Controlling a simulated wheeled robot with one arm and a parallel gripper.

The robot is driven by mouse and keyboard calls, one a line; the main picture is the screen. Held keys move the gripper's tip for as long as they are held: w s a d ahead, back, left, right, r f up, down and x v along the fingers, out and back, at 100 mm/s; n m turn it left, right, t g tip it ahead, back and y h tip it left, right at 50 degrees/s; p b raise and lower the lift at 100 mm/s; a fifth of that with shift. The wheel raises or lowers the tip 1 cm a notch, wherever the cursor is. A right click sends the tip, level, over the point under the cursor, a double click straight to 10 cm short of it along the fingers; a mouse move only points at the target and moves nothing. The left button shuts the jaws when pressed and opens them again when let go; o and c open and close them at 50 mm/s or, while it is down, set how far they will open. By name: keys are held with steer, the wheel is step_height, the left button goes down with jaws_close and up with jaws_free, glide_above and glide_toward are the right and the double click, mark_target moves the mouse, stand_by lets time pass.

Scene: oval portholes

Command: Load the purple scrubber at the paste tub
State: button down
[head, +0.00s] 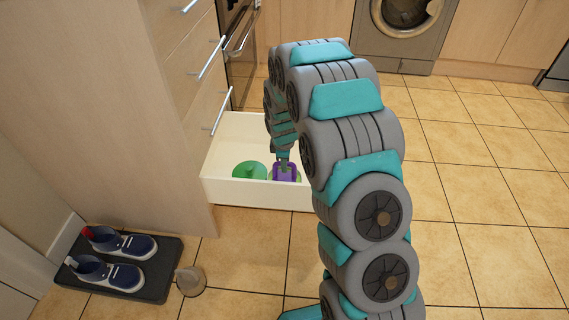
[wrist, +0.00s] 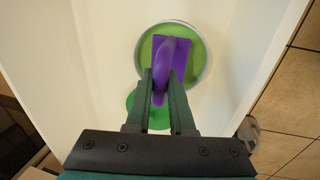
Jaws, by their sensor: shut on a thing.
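The purple scrubber (wrist: 160,60) has a square purple pad and a rounded handle, and it also shows in the head view (head: 285,172). My gripper (wrist: 161,80) is shut on its handle, with one finger on each side. The paste tub (wrist: 201,58) is round with a pale grey rim and green paste inside. The scrubber's pad overlaps the paste in the wrist view; I cannot tell whether it touches it. In the head view my gripper (head: 283,158) is low inside the open drawer, and the scrubber hides most of the tub.
The tub stands in an open white drawer (head: 222,150). A green round object (head: 250,170) lies left of the scrubber, partly hidden in the wrist view. Shoes on a dark tray (head: 120,268) and a small round beige object (head: 190,281) are on the floor. The tiles at right are clear.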

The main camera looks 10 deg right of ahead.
steer(key=shift+r+p, duration=1.15)
steer(key=shift+r, duration=2.35)
